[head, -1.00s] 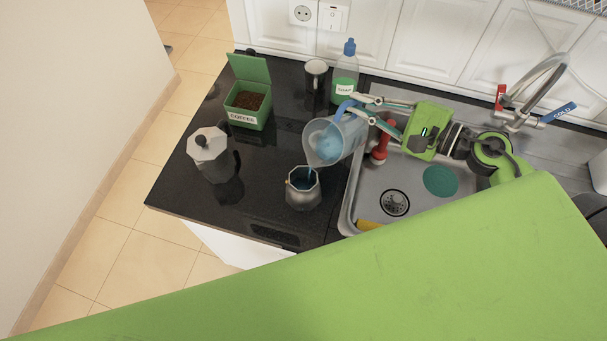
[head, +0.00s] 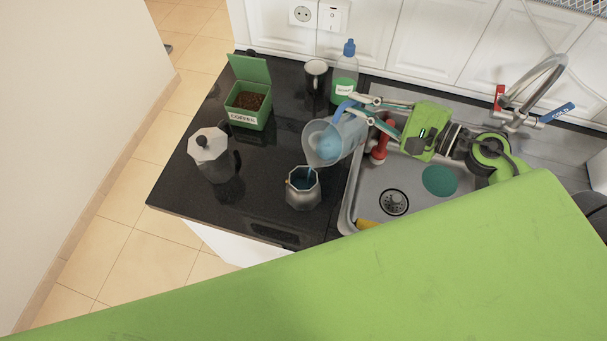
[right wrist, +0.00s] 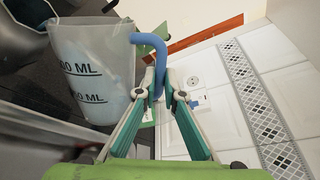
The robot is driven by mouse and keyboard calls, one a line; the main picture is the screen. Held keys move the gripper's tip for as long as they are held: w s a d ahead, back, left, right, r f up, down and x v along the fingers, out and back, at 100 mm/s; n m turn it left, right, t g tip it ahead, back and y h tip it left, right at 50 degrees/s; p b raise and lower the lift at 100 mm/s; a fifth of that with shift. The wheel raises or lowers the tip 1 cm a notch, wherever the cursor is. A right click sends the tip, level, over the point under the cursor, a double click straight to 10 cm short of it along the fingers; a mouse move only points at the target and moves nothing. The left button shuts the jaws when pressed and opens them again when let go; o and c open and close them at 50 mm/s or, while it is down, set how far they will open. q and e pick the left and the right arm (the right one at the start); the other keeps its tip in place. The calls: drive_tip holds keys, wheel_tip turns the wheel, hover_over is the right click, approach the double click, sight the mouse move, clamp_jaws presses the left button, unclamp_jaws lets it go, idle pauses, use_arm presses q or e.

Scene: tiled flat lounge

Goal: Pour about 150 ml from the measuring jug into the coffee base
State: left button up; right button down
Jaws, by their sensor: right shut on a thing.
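The measuring jug (head: 349,133) is clear with a blue handle and blue liquid inside. It is tilted to the left, with its lip above the coffee base (head: 303,196). A thin blue stream shows between the lip and the base, and blue liquid shows inside the open metal base on the black counter. My right gripper (head: 362,106) is shut on the jug's handle. The right wrist view shows the fingers (right wrist: 160,92) at the blue handle and the marked jug wall (right wrist: 92,75). My left gripper is not in view.
A moka pot (head: 208,146) stands left of the base. Counter around the base is clear.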

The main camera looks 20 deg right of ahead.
sight(360, 105)
drive_tip(key=shift+s+a+r+n+p, duration=0.15)
drive_tip(key=shift+a+r+n+p, duration=0.2)
drive_tip(key=shift+p, duration=0.2)
idle(1.3)
drive_tip(key=f+m+b, duration=0.1)
drive_tip(key=b, duration=0.1)
drive_tip(key=w+d+f+b, duration=0.1)
drive_tip(key=b, duration=0.1)
drive_tip(key=d+f+m+b, duration=0.1)
drive_tip(key=shift+w+d+f+m+y+b, duration=0.2)
drive_tip(key=shift+f+m+y+b, duration=0.1)
drive_tip(key=shift+m+b, duration=0.1)
drive_tip(key=shift+w+d+f+m+b, duration=0.1)
drive_tip(key=shift+d+f+m+b, duration=0.05)
drive_tip(key=shift+d+m+b, duration=0.15)
drive_tip(key=shift+w+r, duration=0.1)
drive_tip(key=shift+r, duration=0.15)
drive_tip(key=shift+f+m, duration=0.2)
drive_tip(key=shift+m, duration=0.05)
drive_tip(key=w+d+f+m+y+b, duration=0.2)
drive_tip(key=w+d+f+m+b, duration=0.1)
drive_tip(key=d+f+m+b, duration=0.2)
drive_tip(key=m+b, duration=0.2)
drive_tip(key=b, duration=0.1)
drive_tip(key=shift+d+f, duration=0.15)
drive_tip(key=shift+d, duration=0.05)
